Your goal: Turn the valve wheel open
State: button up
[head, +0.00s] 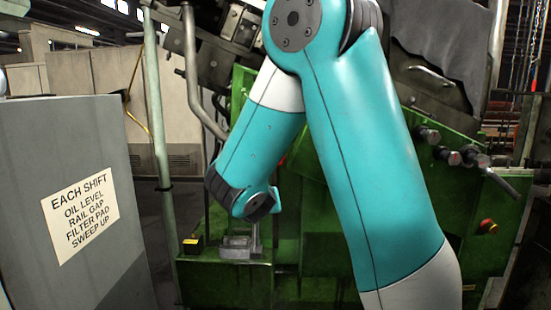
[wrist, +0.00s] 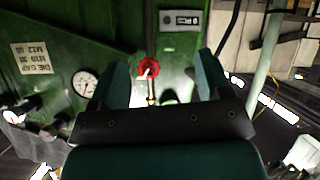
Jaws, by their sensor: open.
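The valve wheel (wrist: 149,67) is small and red, on a thin stem against the green machine (wrist: 100,25). In the wrist view it shows in the gap between the fingers, nearer the left one. My gripper (wrist: 163,58) is open, with one dark green finger on each side of the wheel in the picture. No contact with the wheel shows, and I cannot tell how far off it is. In the head view my arm covers the middle of the green machine, and I cannot make out the wheel or the fingers.
A dial gauge (wrist: 85,84) and an upside-down label (wrist: 32,58) are on the panel. A grey box (wrist: 180,19) sits beyond the wheel. In the head view, a grey cabinet (head: 75,255) stands left, and pipes (head: 475,160) stick out at right.

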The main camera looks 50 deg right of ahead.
jog(key=w+d+r+t+h+p, duration=0.1)
jog(key=w+d+r+p, duration=0.1)
jog(key=d, duration=0.4)
jog(key=w+d+r+t+h+p, duration=0.1)
jog(key=w+d+h+p, duration=0.1)
jog(key=w+d+p, duration=0.3)
jog(key=w+d+r+n+t+h+p, duration=0.1)
jog(key=w+d+r+p, duration=0.1)
jog(key=w+d, duration=0.4)
jog(key=shift+w+d+r+t+h+p, duration=0.15)
jog(key=shift+d+p, duration=0.25)
jog(key=shift+d, duration=0.35)
jog(key=shift+w+d+r+t+h+p, duration=0.15)
jog(key=shift+d+p, duration=0.2)
jog(key=shift+d, duration=0.4)
jog(key=c, duration=0.6)
